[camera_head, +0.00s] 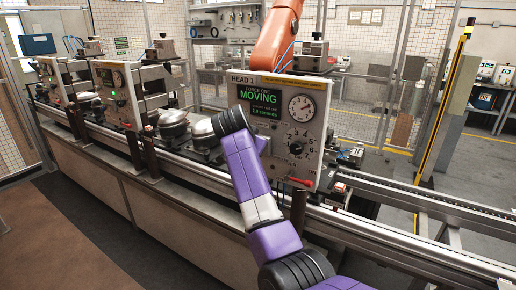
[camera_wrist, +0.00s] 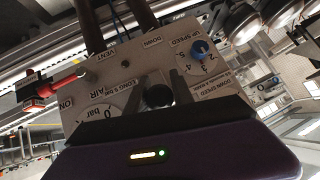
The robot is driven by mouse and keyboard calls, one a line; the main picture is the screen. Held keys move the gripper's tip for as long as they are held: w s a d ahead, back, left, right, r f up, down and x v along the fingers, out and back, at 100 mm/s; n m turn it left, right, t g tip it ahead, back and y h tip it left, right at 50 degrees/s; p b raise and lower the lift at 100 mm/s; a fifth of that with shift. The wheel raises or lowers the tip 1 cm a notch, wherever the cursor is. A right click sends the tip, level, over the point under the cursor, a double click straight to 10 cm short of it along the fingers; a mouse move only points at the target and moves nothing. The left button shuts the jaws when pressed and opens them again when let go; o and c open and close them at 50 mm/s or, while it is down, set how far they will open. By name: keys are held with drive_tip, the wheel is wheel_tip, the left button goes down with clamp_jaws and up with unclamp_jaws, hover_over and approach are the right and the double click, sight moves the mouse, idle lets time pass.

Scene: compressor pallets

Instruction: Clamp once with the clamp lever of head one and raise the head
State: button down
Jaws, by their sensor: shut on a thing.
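The head one panel (camera_head: 310,105) stands upright, marked "HEAD 1", and its green screen (camera_head: 262,100) reads "MOVING". The panel (camera_wrist: 110,70) appears upside down in the wrist view. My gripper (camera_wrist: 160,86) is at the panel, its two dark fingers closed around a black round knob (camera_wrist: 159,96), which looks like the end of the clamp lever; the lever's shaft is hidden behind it. In the head view my purple arm covers the panel's left edge and hides the fingers.
A red-handled lever (camera_head: 302,182) sits at the panel's lower edge; it also shows in the wrist view (camera_wrist: 64,83). A blue knob (camera_wrist: 200,48) is on the panel. Metal domed compressors (camera_head: 173,124) stand on the conveyor to the left. An orange robot arm (camera_head: 277,38) is behind.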

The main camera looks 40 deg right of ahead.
drive_tip(key=shift+r+y+p, duration=0.25)
drive_tip(key=shift+y+p, duration=0.2)
drive_tip(key=shift+y, duration=0.05)
drive_tip(key=c, duration=1.1)
unclamp_jaws()
drive_tip(key=shift+d, duration=0.1)
drive_tip(key=b+v, duration=0.2)
drive_tip(key=v, duration=0.5)
drive_tip(key=shift+a+r, duration=0.25)
drive_tip(key=shift+r, duration=0.05)
